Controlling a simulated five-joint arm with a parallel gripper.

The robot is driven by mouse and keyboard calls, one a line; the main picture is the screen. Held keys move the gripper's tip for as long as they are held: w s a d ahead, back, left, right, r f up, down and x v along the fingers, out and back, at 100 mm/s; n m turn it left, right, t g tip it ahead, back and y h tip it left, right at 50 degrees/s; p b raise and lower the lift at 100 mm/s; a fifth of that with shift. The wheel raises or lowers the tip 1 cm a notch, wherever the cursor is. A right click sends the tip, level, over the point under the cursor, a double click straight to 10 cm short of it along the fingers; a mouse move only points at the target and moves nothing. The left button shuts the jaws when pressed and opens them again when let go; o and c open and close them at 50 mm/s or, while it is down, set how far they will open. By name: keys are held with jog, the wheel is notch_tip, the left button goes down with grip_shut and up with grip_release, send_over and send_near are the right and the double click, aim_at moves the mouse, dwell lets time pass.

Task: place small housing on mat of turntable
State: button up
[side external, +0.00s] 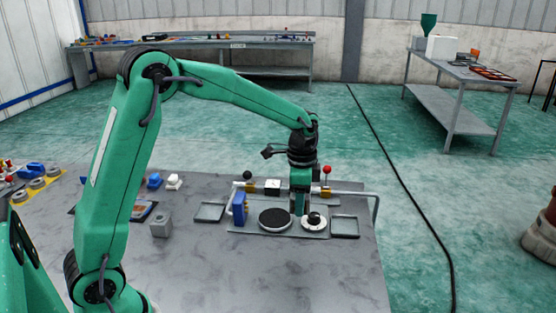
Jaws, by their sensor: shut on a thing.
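My gripper (301,210) points down over the fixture plate, between a black round disc and a white disc with a dark knob (314,221). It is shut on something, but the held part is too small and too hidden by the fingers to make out. The black disc (275,219) has a pale rim, looks like the turntable with its mat, and shows nothing on top. I cannot pick out the small housing for certain. Whether the gripper touches the knobbed disc cannot be told.
A blue upright part (239,208) stands left of the black disc. Shallow trays flank the plate on the left (210,212) and right (345,227). A pipe rail with a red-knobbed lever (327,170) runs behind. A grey block (160,224) stands further left. The front table is clear.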

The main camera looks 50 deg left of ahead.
jog(key=shift+s+a, duration=0.6)
jog(key=shift+s, duration=0.25)
send_over(275, 217)
notch_tip(275, 217, down, 7)
jog(key=shift+r, duration=0.1)
jog(key=shift+f, duration=2.05)
jog(key=shift+f, duration=0.15)
jog(key=o, duration=1.1)
notch_tip(275, 217, up, 12)
